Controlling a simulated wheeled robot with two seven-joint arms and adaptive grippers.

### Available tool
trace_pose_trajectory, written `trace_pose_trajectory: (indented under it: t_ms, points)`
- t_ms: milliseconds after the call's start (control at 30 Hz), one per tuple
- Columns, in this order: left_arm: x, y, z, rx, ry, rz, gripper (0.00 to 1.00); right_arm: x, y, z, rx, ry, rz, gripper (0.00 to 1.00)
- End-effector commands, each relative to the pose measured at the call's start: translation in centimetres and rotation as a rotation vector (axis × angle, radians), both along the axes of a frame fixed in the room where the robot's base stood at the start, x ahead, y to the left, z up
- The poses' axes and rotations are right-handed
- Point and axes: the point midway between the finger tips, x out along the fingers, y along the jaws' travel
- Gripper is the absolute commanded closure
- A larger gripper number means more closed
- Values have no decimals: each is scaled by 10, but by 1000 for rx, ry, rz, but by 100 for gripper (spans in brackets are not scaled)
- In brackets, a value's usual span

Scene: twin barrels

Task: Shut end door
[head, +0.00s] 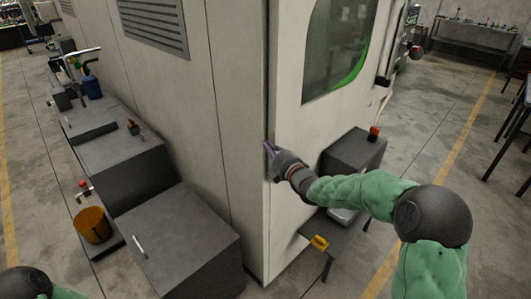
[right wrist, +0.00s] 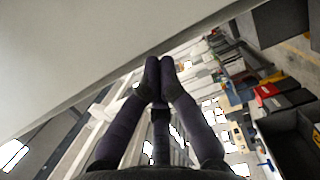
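The end door (head: 315,117) appears to be the pale panel with the green-edged window (head: 340,45), on the right face of the large machine cabinet. A dark vertical gap runs along its left edge at the cabinet corner; how far it stands open is unclear. My right gripper (head: 270,148) is at that edge, about mid-height. In the right wrist view its fingertips (right wrist: 160,68) are together, with nothing visible between them, close to a pale panel (right wrist: 90,45). I cannot tell whether they touch it. My left gripper is out of view; only part of my left arm shows at lower left.
Grey cabinets (head: 180,240) and an orange bucket (head: 92,225) line the left side. A low table (head: 335,240) and a dark box (head: 352,152) with an orange item stand by the end face under my right arm. Open floor (head: 430,120) lies to the right.

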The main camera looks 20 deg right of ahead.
Motion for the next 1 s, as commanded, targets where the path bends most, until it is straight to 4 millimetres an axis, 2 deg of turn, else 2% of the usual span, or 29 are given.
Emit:
trace_pose_trajectory:
  t_ms: [367,467,633,800,1000]
  points:
    - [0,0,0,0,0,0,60,1,-2,0,0,0,0,100]
    - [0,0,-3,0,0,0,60,5,-11,-1,1,-1,-2,100]
    - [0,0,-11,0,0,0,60,21,-54,-1,1,-4,-10,100]
    - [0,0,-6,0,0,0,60,40,-100,1,0,-2,-12,100]
    - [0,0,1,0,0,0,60,53,-131,2,1,-2,-6,100]
